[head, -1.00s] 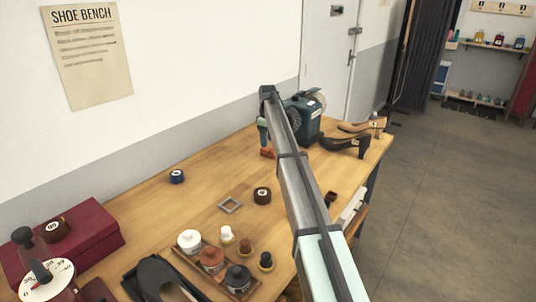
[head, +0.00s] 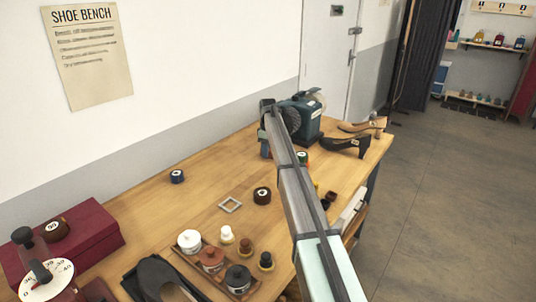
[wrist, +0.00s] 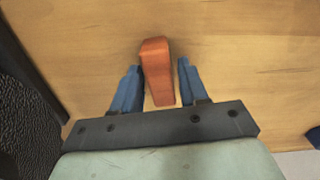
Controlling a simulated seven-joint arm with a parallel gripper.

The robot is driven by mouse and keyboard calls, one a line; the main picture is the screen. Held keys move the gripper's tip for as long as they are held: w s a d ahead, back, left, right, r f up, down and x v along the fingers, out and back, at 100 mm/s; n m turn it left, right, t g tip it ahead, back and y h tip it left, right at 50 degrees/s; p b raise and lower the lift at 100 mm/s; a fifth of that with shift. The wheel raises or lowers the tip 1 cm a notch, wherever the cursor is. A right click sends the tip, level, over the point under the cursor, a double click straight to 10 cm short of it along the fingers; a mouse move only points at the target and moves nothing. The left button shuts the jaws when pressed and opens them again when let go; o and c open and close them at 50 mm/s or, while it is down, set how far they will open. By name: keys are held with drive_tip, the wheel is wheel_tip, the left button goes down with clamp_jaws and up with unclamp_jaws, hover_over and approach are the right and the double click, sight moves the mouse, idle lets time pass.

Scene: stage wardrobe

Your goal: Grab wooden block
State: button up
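The block (wrist: 157,72) is orange-red and long, with a tapering, wedge-like look, and lies on the wooden bench top. In the wrist view it sits between the two blue fingers of my gripper (wrist: 158,64). The fingers are open, with a narrow gap visible on each side of the block. In the head view my arm hides the block, and my gripper shows only in part, low over the far part of the bench.
A dark blue machine (head: 308,117) stands close to the right of my gripper. Black (head: 345,145) and tan heeled shoes lie beyond it.

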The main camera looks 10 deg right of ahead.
drive_tip(key=c, duration=0.7)
drive_tip(key=shift+c, duration=0.2)
